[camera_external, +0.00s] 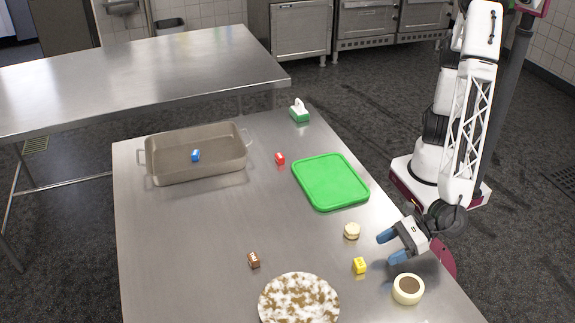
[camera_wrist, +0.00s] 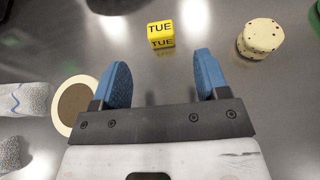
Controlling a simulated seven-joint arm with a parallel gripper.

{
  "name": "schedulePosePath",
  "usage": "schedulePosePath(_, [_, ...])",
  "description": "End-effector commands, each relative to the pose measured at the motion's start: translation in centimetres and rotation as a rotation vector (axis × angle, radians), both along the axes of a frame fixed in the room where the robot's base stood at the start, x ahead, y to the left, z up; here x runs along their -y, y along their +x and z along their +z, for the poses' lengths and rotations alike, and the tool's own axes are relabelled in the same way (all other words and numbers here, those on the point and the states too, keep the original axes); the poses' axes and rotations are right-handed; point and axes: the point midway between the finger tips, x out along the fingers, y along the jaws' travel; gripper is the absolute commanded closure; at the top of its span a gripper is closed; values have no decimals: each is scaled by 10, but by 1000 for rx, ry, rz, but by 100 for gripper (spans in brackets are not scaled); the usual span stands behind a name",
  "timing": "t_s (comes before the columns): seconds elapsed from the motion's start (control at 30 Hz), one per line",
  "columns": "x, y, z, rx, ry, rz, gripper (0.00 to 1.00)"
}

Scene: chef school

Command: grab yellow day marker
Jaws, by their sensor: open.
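The yellow day marker (camera_external: 359,265) is a small yellow block on the steel table, near its right front part. In the wrist view the yellow day marker (camera_wrist: 160,35) shows "TUE" in black on two faces. It lies ahead of my fingertips, roughly midway between them sideways. My gripper (camera_external: 391,247) is open and empty, with two blue fingers, close to the marker on its right and rear side. In the wrist view my gripper (camera_wrist: 162,75) shows both fingers apart with bare table between them.
A cream round item (camera_external: 351,231) and a tape roll (camera_external: 408,289) flank the marker. A speckled round board (camera_external: 299,300), brown block (camera_external: 254,260), green board (camera_external: 330,181), red block (camera_external: 280,158) and metal pan (camera_external: 197,170) holding a blue block (camera_external: 195,155) are farther off.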

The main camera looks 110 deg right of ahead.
Motion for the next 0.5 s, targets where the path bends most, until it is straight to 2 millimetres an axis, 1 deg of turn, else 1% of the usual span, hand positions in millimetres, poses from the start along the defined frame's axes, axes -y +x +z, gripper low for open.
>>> schedulePosePath(0.17, [1, 3, -1, 0, 1, -1, 32])
schedulePosePath(0.4, [2, 19, -7, 0, 1, -3, 32])
schedulePosePath(0.5, [3, 23, -9, 0, 1, -3, 32])
